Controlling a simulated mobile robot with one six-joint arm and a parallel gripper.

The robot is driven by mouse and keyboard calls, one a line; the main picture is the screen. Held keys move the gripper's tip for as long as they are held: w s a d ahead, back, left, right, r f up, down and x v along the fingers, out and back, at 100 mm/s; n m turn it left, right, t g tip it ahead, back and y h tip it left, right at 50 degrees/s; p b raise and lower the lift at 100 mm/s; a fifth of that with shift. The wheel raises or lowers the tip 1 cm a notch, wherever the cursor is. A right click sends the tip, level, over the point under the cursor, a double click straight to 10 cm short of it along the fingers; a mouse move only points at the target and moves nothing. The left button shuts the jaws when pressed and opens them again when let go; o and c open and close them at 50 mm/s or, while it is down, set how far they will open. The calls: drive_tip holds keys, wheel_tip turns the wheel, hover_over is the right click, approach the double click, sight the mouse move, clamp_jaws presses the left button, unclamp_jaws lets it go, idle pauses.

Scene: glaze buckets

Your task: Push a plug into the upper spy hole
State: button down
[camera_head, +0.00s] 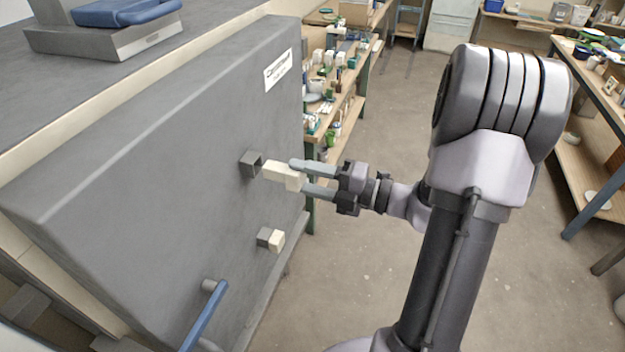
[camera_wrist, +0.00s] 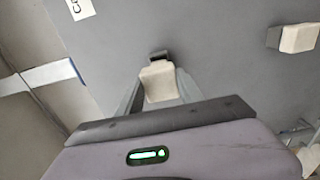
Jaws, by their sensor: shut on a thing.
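My gripper (camera_head: 300,177) is shut on a cream-coloured plug (camera_head: 276,174). The plug points left toward the upper spy hole (camera_head: 251,164), a dark square collar on the grey kiln door (camera_head: 150,150). In the head view the plug's tip is at the mouth of the collar; I cannot tell whether it is inside. In the wrist view the plug (camera_wrist: 158,84) sits between the fingers, with the dark collar (camera_wrist: 158,55) just beyond it. The lower spy hole (camera_head: 264,236) has another cream plug (camera_head: 277,241) in it, also visible in the wrist view (camera_wrist: 299,38).
A blue handle (camera_head: 205,317) sticks out from the door below the lower hole. A label (camera_head: 278,71) is on the door's upper right. A shelf bench (camera_head: 345,105) with small items stands behind. The floor (camera_head: 350,270) right of the door is clear.

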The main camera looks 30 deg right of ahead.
sight(276, 169)
drive_tip(key=shift+r+p, duration=0.15)
drive_tip(key=shift+p, duration=0.15)
drive_tip(key=shift+w+a+p, duration=0.15)
drive_tip(key=shift+w+p, duration=0.1)
drive_tip(key=shift+p, duration=0.25)
drive_tip(key=shift+w+a, duration=0.1)
drive_tip(key=shift+w, duration=0.05)
idle(0.4)
drive_tip(key=shift+p+x, duration=0.45)
drive_tip(key=shift+x, duration=0.35)
drive_tip(key=shift+w+a, duration=0.1)
drive_tip(key=shift+p+x, duration=0.45)
drive_tip(key=shift+x, duration=0.45)
drive_tip(key=shift+w+a+p, duration=0.4)
drive_tip(key=shift+w, duration=0.15)
